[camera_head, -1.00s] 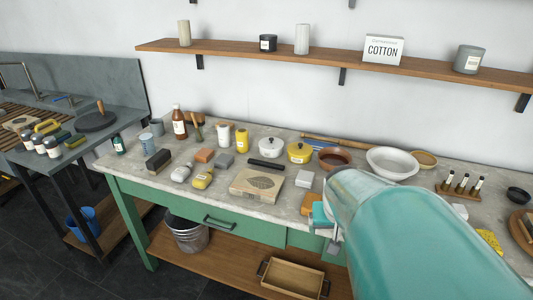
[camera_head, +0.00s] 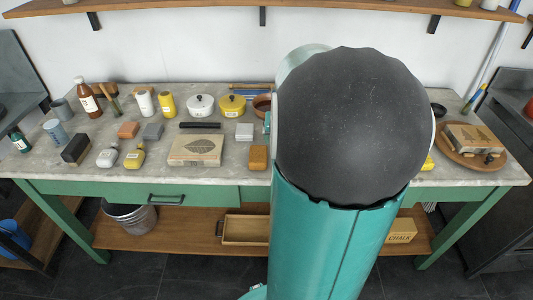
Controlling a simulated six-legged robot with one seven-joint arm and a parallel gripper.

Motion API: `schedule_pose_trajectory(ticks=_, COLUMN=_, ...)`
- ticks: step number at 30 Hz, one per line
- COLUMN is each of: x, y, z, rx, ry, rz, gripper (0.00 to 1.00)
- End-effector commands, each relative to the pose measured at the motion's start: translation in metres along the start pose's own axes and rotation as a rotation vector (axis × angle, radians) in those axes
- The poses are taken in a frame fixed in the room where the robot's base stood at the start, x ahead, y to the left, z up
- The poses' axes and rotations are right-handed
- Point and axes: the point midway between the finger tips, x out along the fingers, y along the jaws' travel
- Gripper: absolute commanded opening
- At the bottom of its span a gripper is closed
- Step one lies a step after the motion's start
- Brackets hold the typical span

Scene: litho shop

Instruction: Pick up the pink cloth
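I see no pink cloth in the view. My arm's dark rounded joint and teal link cover the middle and right part of the workbench (camera_head: 215,172), so whatever lies behind them is hidden. My gripper does not show clearly; only a sliver of teal peeks out at the left edge of my arm.
Below are a bucket (camera_head: 131,217) and wooden tray (camera_head: 246,229).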

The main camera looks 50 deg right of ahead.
Motion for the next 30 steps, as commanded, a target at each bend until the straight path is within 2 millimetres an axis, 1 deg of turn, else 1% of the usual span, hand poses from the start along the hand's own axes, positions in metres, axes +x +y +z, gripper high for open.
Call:
schedule_pose_trajectory(ticks=1, x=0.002, y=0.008, z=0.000, rx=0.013, ry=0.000, rz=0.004, gripper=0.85)
schedule_pose_trajectory(ticks=5, x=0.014, y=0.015, z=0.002, rx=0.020, ry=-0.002, rz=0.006, gripper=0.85)
schedule_pose_trajectory(ticks=12, x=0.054, y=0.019, z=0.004, rx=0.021, ry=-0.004, rz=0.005, gripper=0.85)
schedule_pose_trajectory(ticks=15, x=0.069, y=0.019, z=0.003, rx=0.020, ry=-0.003, rz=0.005, gripper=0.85)
schedule_pose_trajectory(ticks=18, x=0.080, y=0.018, z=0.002, rx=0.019, ry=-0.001, rz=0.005, gripper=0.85)
schedule_pose_trajectory(ticks=23, x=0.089, y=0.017, z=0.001, rx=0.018, ry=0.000, rz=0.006, gripper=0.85)
schedule_pose_trajectory(ticks=25, x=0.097, y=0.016, z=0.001, rx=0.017, ry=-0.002, rz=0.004, gripper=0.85)
schedule_pose_trajectory(ticks=30, x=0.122, y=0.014, z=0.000, rx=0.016, ry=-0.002, rz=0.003, gripper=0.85)
